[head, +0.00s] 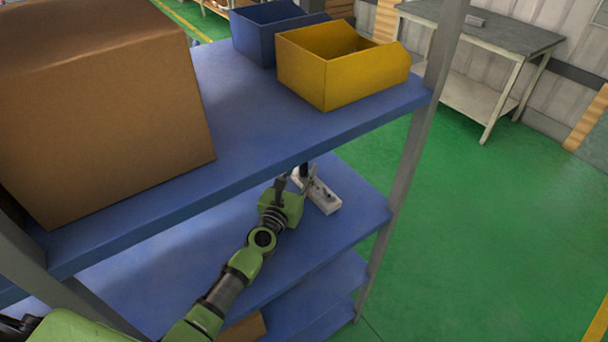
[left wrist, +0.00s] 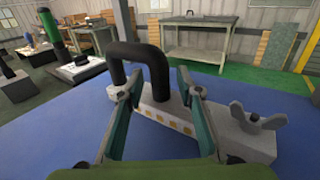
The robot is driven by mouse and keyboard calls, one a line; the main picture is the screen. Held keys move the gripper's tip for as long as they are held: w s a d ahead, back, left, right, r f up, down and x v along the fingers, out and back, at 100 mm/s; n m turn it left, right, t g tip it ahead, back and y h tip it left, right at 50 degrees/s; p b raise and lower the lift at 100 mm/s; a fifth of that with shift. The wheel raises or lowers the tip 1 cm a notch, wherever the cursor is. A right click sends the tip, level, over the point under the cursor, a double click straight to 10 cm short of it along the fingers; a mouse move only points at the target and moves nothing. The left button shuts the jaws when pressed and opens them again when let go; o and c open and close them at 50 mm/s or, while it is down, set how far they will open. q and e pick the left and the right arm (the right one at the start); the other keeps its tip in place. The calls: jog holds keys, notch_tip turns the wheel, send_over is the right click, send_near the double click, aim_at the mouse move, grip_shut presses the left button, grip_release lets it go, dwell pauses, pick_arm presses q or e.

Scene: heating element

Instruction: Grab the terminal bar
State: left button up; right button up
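The pale terminal bar (head: 325,198) lies on the blue middle shelf under the upper board. In the left wrist view the bar (left wrist: 172,120) has orange marks along its side, a black bent tube (left wrist: 140,50) standing up from it, and a grey end block with a wing nut (left wrist: 258,122) at right. My left gripper (head: 297,183) reaches in at the bar's far end. In the left wrist view its fingers (left wrist: 159,84) are apart, with the bar and a tube leg showing between them. I cannot tell whether they touch. My right gripper is not in view.
The upper blue shelf (head: 245,112) overhangs the bar and carries a large cardboard box (head: 100,110), a yellow bin (head: 340,75) and a blue bin (head: 255,35). A grey post (head: 405,165) stands to the right. The middle shelf (head: 345,235) is bare nearer the front.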

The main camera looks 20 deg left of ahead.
pick_arm(q)
jog(key=shift+w+d, duration=0.1)
jog(key=shift+w, duration=0.65)
grip_shut()
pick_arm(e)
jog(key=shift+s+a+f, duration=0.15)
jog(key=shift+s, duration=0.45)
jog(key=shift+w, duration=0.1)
pick_arm(q)
jog(key=shift+r, duration=0.15)
